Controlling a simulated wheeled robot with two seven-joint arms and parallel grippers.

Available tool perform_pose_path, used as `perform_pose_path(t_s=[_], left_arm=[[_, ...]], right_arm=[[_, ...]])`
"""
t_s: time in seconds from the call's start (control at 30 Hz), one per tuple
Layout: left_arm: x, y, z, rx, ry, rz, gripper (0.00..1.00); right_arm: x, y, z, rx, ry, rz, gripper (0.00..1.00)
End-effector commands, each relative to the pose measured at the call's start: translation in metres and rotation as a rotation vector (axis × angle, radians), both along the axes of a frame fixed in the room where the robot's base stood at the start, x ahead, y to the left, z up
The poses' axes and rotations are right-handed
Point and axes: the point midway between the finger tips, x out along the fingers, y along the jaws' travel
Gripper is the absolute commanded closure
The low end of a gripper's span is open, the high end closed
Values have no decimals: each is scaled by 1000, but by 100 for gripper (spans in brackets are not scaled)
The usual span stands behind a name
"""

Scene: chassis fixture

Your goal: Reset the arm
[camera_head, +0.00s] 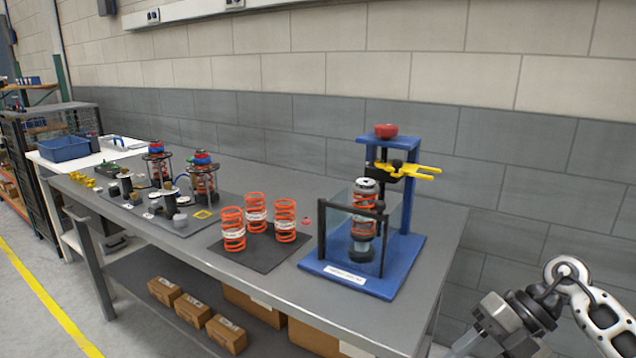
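My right arm comes in at the lower right corner, beside the table's right end. Its gripper (466,345) points down and to the left, apart from everything on the table. The fingers are partly cut off by the bottom edge, so I cannot tell if they are open or shut. My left arm and gripper are not in view. A blue fixture (405,255) stands at the table's right end, with a red knob (386,131) on top and a yellow handle (408,171) reaching right. An orange spring assembly (363,222) stands upright in it behind a clear guard.
Several orange springs (256,214) stand on a dark mat left of the fixture. Further left are spring assemblies (203,178) and small metal parts. Cardboard boxes (226,334) sit on the lower shelf. A blue bin (64,148) stands on a white table at far left.

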Motion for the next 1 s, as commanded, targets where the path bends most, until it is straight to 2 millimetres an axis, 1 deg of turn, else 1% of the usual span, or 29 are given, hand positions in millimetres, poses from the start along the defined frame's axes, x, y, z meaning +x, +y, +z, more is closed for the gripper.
perform_pose_path(t_s=[0.03,0.13,0.27,0.33,0.37,0.4,0.43,0.47,0.53,0.57,0.6,0.67,0.7,0.77,0.8,0.9,1.0], left_arm=[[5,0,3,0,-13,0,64],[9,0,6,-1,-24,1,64],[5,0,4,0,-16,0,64],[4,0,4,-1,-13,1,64],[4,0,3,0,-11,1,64],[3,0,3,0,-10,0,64],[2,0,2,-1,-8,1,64],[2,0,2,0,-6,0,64],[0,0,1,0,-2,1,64],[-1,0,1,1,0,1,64],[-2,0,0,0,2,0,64],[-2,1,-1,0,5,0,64],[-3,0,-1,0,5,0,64],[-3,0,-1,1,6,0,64],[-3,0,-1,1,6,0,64],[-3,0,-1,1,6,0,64],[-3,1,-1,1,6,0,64]], right_arm=[[-3,17,-4,70,-14,-1,57],[-6,51,-5,231,-51,-25,57],[-11,95,0,483,-89,-111,57],[-13,117,7,647,-96,-206,57],[-14,124,11,724,-96,-263,57],[-13,132,15,828,-89,-361,57],[-13,136,18,905,-77,-447,57],[-11,136,19,974,-60,-542,57],[-7,130,13,1097,0,-795,57],[-7,124,6,1132,34,-910,57],[-8,116,-7,1161,92,-1068,57],[-15,103,-36,1165,199,-1311,57],[-25,95,-59,1141,282,-1466,57],[-46,88,-93,1075,416,-1674,57],[-61,86,-114,1020,498,-1781,57],[-98,88,-151,887,673,-1963,57],[-125,92,-172,786,795,-2057,57]])
